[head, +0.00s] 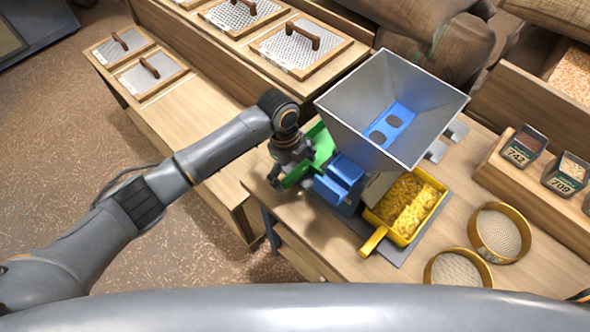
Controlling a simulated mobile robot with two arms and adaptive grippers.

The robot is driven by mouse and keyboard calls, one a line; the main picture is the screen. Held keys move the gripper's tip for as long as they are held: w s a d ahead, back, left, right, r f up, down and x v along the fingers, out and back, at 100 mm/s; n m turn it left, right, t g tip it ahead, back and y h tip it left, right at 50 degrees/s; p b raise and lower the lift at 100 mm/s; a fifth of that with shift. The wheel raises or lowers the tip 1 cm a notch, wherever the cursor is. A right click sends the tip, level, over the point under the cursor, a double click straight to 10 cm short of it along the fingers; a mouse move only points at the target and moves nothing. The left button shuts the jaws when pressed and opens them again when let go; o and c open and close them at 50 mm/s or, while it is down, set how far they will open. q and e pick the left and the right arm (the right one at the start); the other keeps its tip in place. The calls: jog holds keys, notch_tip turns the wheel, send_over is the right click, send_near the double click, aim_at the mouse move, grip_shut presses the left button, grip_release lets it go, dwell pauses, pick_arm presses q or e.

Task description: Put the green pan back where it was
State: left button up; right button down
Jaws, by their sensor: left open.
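The green pan (322,146) sits at the left side of the hopper machine, partly hidden behind my left gripper and the machine's blue parts. A green strip, which looks like its handle, shows just below the gripper. My left gripper (297,168) is open at the pan's near left part; I cannot tell whether it touches it. The machine has a grey square hopper (431,117) on top and a blue body (346,170). A yellow pan (439,203) full of yellow grains lies at its right foot, with its handle toward me. My right gripper is not in view.
Two round sieves (499,233) lie on the table (335,241) at the right. Numbered sample boxes (524,146) stand on a wooden step behind them. Framed screens with handles (301,46) lie on the bench at the upper left. Sacks (440,40) are at the back.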

pick_arm(q)
notch_tip(320, 180, up, 12)
jog(key=a+b, duration=0.1)
jog(key=b, duration=0.1)
jog(key=shift+w+a, duration=0.35)
jog(key=shift+w, duration=0.1)
